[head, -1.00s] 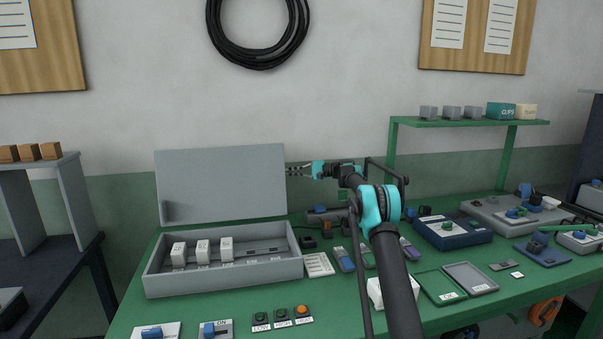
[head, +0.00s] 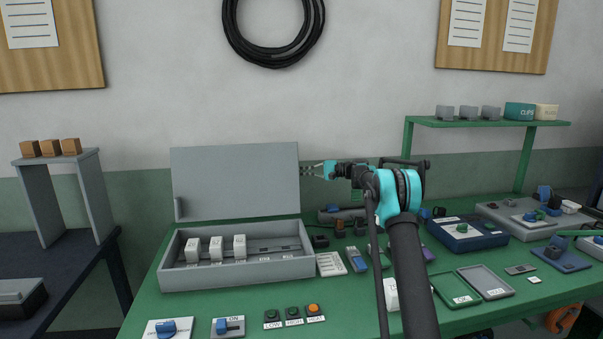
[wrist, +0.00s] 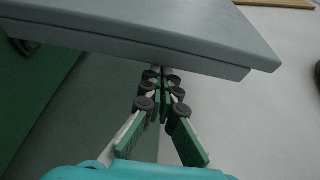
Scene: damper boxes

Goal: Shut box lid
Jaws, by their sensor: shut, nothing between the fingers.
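The grey box (head: 237,274) stands on the green bench, with several slots and white modules inside. Its grey lid (head: 235,183) stands open and upright along the back edge, with a small handle at its lower left. My gripper (head: 306,170) is at the lid's right edge, pointing left, in the head view. In the wrist view my gripper (wrist: 163,75) is shut and empty, its fingertips close to the lid's edge (wrist: 190,62). I cannot tell whether they touch it.
White modules (head: 216,248) sit in the box's left part. Switch plates and buttons (head: 293,314) lie in front. Small devices and trays (head: 484,281) crowd the bench to the right. A green shelf (head: 487,122) stands at the back right.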

